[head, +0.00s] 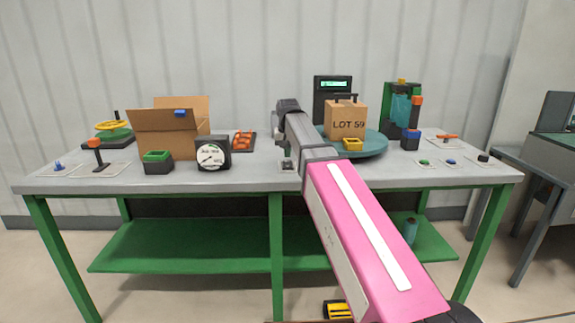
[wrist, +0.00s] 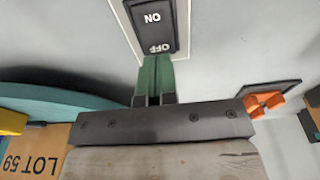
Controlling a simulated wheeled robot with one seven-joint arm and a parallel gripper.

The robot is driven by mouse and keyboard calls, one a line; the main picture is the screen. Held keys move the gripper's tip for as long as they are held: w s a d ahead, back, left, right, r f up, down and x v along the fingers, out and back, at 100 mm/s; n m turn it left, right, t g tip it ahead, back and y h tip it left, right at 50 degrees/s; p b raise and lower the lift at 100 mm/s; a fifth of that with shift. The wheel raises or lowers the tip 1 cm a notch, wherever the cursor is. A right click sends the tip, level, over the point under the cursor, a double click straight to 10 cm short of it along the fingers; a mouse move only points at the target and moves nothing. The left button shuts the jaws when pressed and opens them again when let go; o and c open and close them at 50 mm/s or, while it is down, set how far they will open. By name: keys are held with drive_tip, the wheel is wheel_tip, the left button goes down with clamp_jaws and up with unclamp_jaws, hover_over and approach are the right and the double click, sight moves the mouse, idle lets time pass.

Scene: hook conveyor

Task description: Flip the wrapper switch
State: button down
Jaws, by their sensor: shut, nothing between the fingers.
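A black rocker switch (wrist: 152,22) marked ON and OFF sits on a white plate in the wrist view, with its lettering upside down. Which end is pressed in cannot be told. My gripper (wrist: 154,78) is shut and empty, its green fingertips together at the OFF end of the switch. Whether they touch it cannot be told. The fingertips are hard to make out there.
The box marked LOT 59 (head: 346,121) stands on a teal turntable (head: 372,146) right of my arm. A black block with orange parts (head: 243,141), a dial gauge (head: 212,155) and an open cardboard box (head: 165,134) stand to the left. Bare grey tabletop (head: 255,175) lies near the front.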

sight(287, 162)
drive_tip(key=shift+f, duration=0.95)
idle(0.6)
drive_tip(key=shift+r, duration=3.5)
